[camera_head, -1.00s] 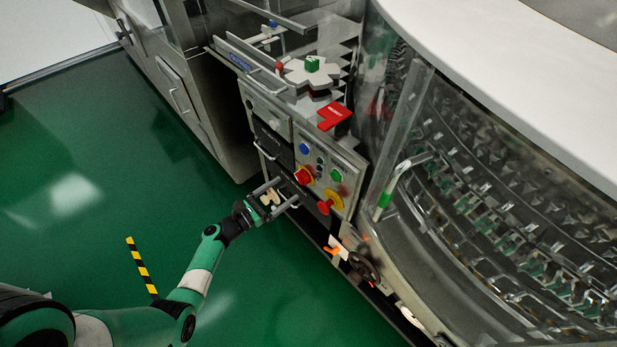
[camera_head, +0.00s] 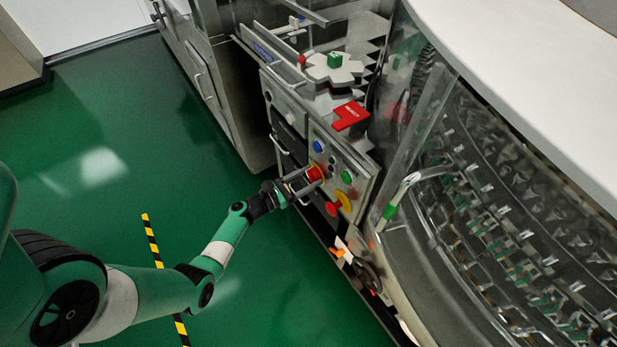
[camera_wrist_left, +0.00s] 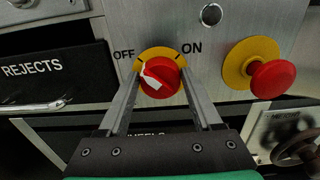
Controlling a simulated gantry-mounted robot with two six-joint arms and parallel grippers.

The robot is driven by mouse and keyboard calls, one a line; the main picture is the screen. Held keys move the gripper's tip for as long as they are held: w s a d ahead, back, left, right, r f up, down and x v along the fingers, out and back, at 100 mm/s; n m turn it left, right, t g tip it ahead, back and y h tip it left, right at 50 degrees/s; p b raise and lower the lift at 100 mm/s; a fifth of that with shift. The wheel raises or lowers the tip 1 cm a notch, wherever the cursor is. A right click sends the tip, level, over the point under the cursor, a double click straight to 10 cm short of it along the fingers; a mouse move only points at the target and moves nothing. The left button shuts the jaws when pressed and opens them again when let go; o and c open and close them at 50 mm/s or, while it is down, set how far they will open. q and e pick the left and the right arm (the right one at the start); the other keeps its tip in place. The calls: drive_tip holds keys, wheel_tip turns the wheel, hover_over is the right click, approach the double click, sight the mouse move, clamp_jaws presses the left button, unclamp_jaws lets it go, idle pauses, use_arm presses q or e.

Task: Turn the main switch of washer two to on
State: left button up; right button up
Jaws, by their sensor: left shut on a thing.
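The main switch is a red knob (camera_wrist_left: 160,80) on a yellow plate (camera_wrist_left: 160,53) marked OFF at left and ON at right. Its white pointer faces up and left, toward OFF. My left gripper (camera_wrist_left: 160,72) is shut on the knob, with one finger on each side of it. In the head view, the left gripper (camera_head: 306,181) reaches the red switch (camera_head: 314,173) on the control panel from the left. My right gripper is not in view.
A red emergency button (camera_wrist_left: 272,79) sits to the right of the switch. Blue (camera_head: 318,146) and green (camera_head: 347,177) buttons are on the same panel. A REJECTS drawer (camera_wrist_left: 55,72) lies to the left. The green floor (camera_head: 120,190) on the left is open.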

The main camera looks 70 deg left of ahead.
use_arm(q)
drive_tip(key=shift+c, duration=0.8)
drive_tip(key=shift+m, duration=0.3)
drive_tip(key=m+b, duration=0.3)
drive_tip(key=m, duration=0.1)
drive_tip(key=shift+d+f, duration=0.15)
drive_tip(key=shift+d+f+m+b, duration=0.1)
drive_tip(key=shift+m+b, duration=1.15)
drive_tip(key=shift+m, duration=2.05)
drive_tip(key=shift+d+m+b, duration=0.1)
drive_tip(key=shift+m+b, duration=1.1)
drive_tip(key=shift+m, duration=2.1)
